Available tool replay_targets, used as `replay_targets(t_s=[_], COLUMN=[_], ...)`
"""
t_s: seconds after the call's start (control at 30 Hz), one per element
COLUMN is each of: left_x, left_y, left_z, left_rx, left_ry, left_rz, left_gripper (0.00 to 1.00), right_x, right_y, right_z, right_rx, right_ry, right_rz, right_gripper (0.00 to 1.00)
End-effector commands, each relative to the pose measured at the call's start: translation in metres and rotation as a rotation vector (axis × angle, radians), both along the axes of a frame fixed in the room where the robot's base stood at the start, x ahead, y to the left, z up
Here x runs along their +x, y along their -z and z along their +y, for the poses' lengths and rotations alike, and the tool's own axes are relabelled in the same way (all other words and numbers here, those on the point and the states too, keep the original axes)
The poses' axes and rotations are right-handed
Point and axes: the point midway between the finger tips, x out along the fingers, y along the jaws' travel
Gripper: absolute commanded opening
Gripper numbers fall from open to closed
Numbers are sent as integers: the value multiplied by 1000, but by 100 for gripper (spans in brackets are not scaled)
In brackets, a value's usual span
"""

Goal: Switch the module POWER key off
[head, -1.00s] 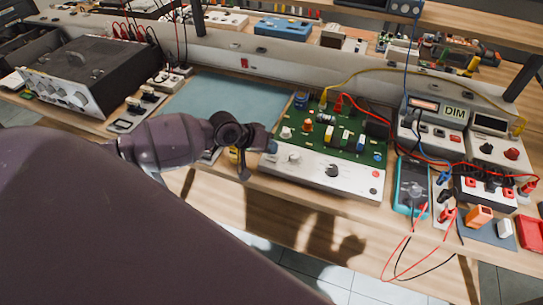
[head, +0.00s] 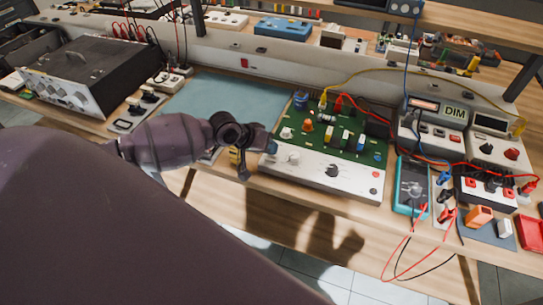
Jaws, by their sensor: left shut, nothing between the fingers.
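The module with a green circuit board (head: 345,146) and a white front panel (head: 310,171) lies on the wooden bench right of centre. The panel carries a black knob, a pale knob at its left and small red parts at its right end. I cannot read a POWER label at this size. My left gripper (head: 270,145) is at the left end of the module, close to the panel's left edge. It is shut with nothing visible held; whether it touches the module I cannot tell. My right gripper is not in view.
A blue-green mat (head: 228,104) lies left of the module. A black instrument (head: 90,72) stands at the left. A teal multimeter (head: 411,186) with red and black leads stands right of the module, near more instruments and a red tray (head: 529,232). Yellow and red cables cross behind.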

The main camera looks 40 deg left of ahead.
Motion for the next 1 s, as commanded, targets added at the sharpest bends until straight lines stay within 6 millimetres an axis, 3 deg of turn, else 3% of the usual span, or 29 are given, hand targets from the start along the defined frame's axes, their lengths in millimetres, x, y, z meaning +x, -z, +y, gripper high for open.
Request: replay_targets(t_s=[0.3, 1.0], left_x=[0, 0], left_y=[0, 9], left_z=[0, 0], left_rx=[0, 0], left_ry=[0, 1], left_rz=[0, 1], left_gripper=[0, 0], right_x=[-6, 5], right_y=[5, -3], right_z=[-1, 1], right_rx=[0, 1], right_ry=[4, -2], right_rz=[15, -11], right_gripper=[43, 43])
